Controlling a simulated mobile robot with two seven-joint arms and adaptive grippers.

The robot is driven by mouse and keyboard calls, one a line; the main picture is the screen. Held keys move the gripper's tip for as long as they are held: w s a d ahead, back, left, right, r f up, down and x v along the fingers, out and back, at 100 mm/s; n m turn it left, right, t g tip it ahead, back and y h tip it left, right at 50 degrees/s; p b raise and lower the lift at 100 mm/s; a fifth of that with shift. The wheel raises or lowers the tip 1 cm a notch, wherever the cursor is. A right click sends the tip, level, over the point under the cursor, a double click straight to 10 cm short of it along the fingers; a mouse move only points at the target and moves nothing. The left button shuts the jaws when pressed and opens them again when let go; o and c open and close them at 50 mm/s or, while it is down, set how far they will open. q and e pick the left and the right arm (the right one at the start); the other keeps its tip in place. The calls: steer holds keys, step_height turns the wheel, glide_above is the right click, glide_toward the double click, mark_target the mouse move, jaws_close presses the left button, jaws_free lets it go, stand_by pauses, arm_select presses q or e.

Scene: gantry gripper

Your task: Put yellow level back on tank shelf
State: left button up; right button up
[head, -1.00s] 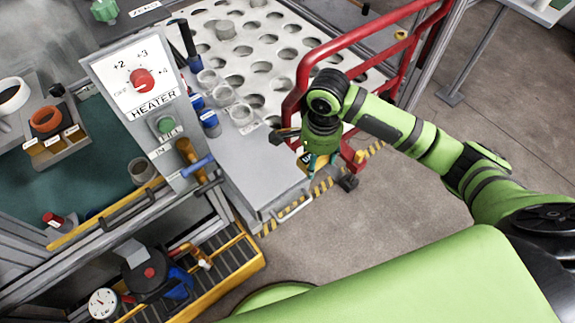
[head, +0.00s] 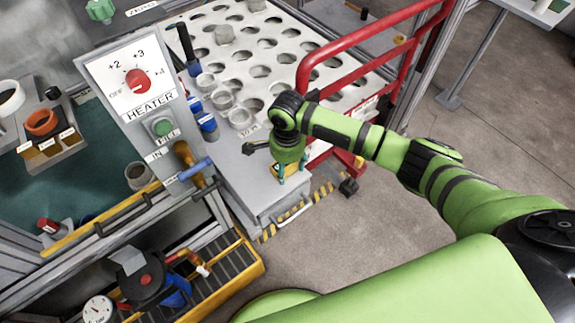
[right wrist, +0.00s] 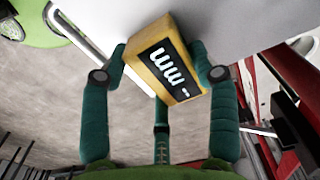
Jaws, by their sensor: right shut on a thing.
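My right gripper (head: 290,177) is over the grey front ledge of the perforated cart, left of the red rail. In the right wrist view my right gripper (right wrist: 162,72) is shut on a yellow block (right wrist: 187,94), with fingers on both sides. The block has a black face with white marks and fits the yellow level. In the head view the gripper mostly hides it; a bit of yellow (head: 284,169) shows. Whether it touches the ledge I cannot tell. Which surface is the tank shelf is unclear. My left gripper is not in view.
The heater panel (head: 130,75) stands left of the cart (head: 243,190). Grey cups (head: 239,118) and blue-capped items (head: 208,124) stand on the cart. The red rail (head: 310,65) borders its right side. A yellow-edged grated shelf (head: 235,262) is at lower left.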

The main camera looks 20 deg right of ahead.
mark_target(287, 167)
steer(key=o, duration=1.4)
steer(key=shift+f, duration=0.15)
step_height(287, 167, up, 12)
steer(key=shift+r+p, duration=0.2)
steer(key=shift+p, duration=0.5)
